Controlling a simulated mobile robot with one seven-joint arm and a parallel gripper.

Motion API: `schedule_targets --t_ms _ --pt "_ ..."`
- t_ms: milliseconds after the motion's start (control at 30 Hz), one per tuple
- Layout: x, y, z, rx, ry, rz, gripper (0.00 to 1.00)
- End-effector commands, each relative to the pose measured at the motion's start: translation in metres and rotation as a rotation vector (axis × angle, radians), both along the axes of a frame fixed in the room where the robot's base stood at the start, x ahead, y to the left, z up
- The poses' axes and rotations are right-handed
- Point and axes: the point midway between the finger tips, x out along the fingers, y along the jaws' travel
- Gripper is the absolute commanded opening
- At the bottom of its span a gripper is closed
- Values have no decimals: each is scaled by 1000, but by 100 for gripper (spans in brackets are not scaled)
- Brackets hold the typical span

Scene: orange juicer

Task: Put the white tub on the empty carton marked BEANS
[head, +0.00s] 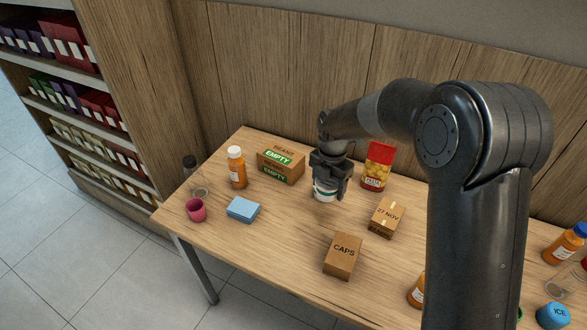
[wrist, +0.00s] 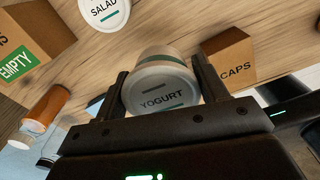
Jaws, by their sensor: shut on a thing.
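My gripper (head: 326,180) is shut on a white tub with a green band (head: 325,192). In the wrist view the tub's lid reads YOGURT (wrist: 161,90), and it sits between both fingers. I cannot tell whether its base touches the table. The brown carton marked BEANS, with a green EMPTY label (head: 281,166), stands on the table to the left of my gripper. Part of it shows at the left of the wrist view (wrist: 22,50). A second white lid marked SALAD (wrist: 104,8) is beyond my fingers, and I cannot make it out in the head view.
An orange bottle (head: 237,168) stands left of the carton, with a blue block (head: 243,209) and pink cup (head: 196,209) in front. A CAPS box (head: 343,256), a 27 NOV box (head: 386,217) and a red-topped pack (head: 377,166) stand around my gripper.

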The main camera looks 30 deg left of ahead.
Motion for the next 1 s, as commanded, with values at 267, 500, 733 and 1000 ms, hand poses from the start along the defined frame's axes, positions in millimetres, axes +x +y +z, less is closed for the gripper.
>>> schedule_targets --t_ms 267,500,733,1000 --pt "68 33 40 4 -5 42 40" --pt "105 43 68 3 -2 60 40" --pt "116 51 73 2 1 67 40" --pt "108 107 39 1 1 68 40"
